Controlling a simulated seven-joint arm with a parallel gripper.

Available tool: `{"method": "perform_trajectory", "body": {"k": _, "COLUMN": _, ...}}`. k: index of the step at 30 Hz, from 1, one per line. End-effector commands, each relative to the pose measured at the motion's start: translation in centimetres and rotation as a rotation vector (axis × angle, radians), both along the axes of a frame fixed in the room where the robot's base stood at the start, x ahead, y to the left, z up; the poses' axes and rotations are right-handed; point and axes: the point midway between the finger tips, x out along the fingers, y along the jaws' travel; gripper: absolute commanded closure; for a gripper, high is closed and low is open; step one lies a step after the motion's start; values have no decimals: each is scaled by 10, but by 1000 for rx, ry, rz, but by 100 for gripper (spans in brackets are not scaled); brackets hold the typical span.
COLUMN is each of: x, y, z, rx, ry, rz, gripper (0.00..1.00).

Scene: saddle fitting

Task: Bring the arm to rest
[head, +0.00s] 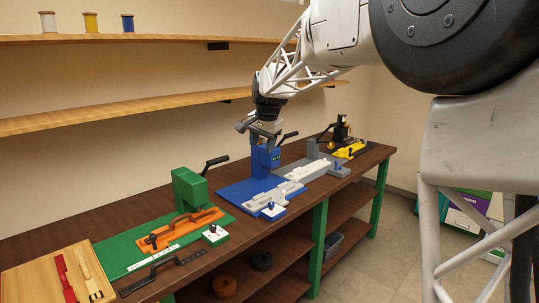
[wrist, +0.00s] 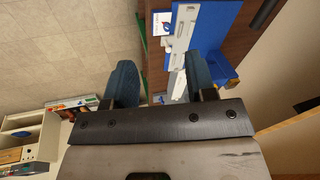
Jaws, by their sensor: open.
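My gripper (head: 262,127) is above the blue fixture (head: 240,190) on the bench, close to its blue upright block (head: 265,162) in the head view. I cannot tell whether it touches that block. In the wrist view my two dark teal fingers (wrist: 161,82) stand wide apart with nothing held between them. The blue base plate (wrist: 218,27) and a grey-white piece (wrist: 182,35) on it show beyond the right finger. My arm reaches in from the upper right in the head view.
A green fixture (head: 125,250) with an orange piece (head: 180,228) stands left on the bench. A grey fixture (head: 312,150) and a yellow-and-black one (head: 350,150) stand right. A wooden tray (head: 35,280) lies front left. Shelves (head: 120,105) run along the wall behind.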

Motion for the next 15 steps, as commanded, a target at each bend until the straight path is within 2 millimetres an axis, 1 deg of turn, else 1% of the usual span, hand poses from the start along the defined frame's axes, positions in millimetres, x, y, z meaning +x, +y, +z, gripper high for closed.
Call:
{"method": "perform_trajectory", "body": {"k": 1, "x": -14, "y": -10, "z": 3, "rx": -6, "ry": -4, "rz": 8, "gripper": 49}}
{"method": "perform_trajectory", "body": {"k": 3, "x": -30, "y": -21, "z": 5, "rx": -16, "ry": -6, "rz": 25, "gripper": 49}}
{"method": "perform_trajectory", "body": {"k": 8, "x": -70, "y": -45, "z": 8, "rx": -38, "ry": -14, "rz": 65, "gripper": 49}}
{"method": "perform_trajectory", "body": {"k": 15, "x": -131, "y": -80, "z": 7, "rx": -71, "ry": -23, "rz": 125, "gripper": 49}}
